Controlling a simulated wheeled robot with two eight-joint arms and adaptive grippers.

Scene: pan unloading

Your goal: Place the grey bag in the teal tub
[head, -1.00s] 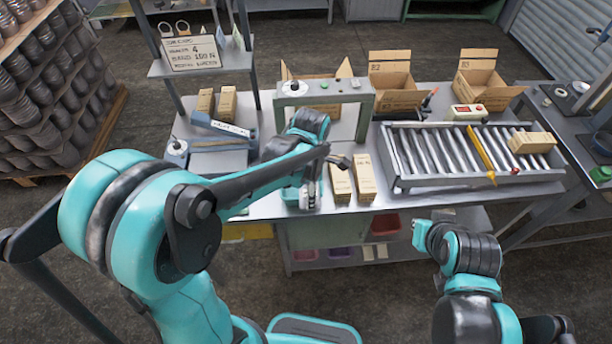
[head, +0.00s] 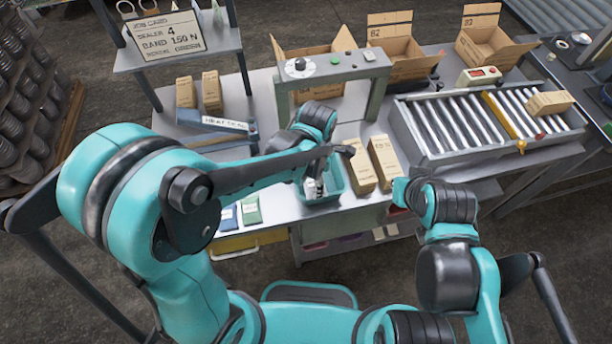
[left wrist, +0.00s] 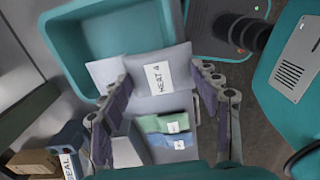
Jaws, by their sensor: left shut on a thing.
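The grey bag (left wrist: 160,90), labelled HEAT 4, sits between the fingers of my left gripper (left wrist: 165,80) in the left wrist view. The gripper is shut on it. The teal tub (left wrist: 60,50) lies beyond, and the bag overlaps its near rim in that view. A pale piece beside the bag overlaps the tub; I cannot tell what it belongs to. In the head view my left gripper (head: 314,186) is at the teal tub (head: 337,178), and the arm hides much of both. My right arm shows at the right, but its gripper cannot be made out.
A green bag (head: 250,209) and a blue bag (head: 228,217) lie on the bench left of the tub. Two tan cartons (head: 384,162) stand right of it. A grey frame (head: 335,70) rises behind. A roller conveyor (head: 450,130) and open boxes are farther right and back.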

